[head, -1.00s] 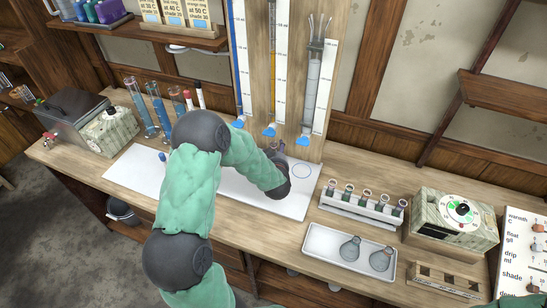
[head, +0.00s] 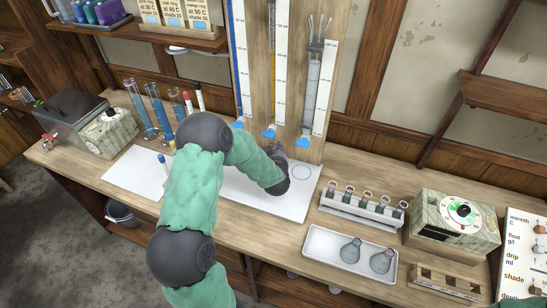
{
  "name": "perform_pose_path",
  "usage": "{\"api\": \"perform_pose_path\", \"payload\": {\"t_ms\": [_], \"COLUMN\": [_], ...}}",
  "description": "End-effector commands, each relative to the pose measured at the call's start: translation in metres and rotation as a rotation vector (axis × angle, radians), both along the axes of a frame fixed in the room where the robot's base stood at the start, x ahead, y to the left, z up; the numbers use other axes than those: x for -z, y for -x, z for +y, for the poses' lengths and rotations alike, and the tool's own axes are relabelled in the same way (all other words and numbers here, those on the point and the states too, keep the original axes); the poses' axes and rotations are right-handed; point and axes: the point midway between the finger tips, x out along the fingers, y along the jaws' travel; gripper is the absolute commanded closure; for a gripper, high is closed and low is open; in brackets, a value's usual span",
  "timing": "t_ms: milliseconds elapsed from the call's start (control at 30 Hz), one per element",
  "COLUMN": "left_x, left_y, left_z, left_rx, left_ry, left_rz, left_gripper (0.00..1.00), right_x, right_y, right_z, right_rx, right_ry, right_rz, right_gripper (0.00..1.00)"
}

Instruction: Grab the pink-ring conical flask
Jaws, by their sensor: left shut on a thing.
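My left gripper (head: 274,150) is over the white mat (head: 232,188), below the burettes, mostly hidden behind its own dark wrist. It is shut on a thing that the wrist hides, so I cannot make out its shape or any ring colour. Two conical flasks (head: 350,251) (head: 381,261) stand in the white tray at the lower right, apart from my gripper. I cannot make out a pink ring on either of them. My right gripper is out of view.
A rack of small tubes (head: 362,205) stands behind the white tray (head: 318,262). A dial box (head: 455,222) is at the right, with a wooden rack (head: 446,280) in front. Tall blue cylinders (head: 160,110) and burettes (head: 272,70) line the back. The mat's right end is clear.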

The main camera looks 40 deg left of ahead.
Motion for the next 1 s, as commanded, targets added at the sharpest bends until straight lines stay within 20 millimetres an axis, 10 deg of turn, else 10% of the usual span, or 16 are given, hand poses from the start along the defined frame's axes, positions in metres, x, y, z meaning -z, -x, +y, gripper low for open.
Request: {"api": "perform_pose_path", "payload": {"t_ms": [1000], "left_x": [-0.036], "left_y": [0.018], "left_z": [-0.015], "left_rx": [0.001], "left_ry": [0.0], "left_rz": [0.001], "left_gripper": [1.0], "right_x": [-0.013], "right_y": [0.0], "right_z": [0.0], "right_rx": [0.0], "right_ry": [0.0], "right_rz": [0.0], "right_gripper": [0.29]}}
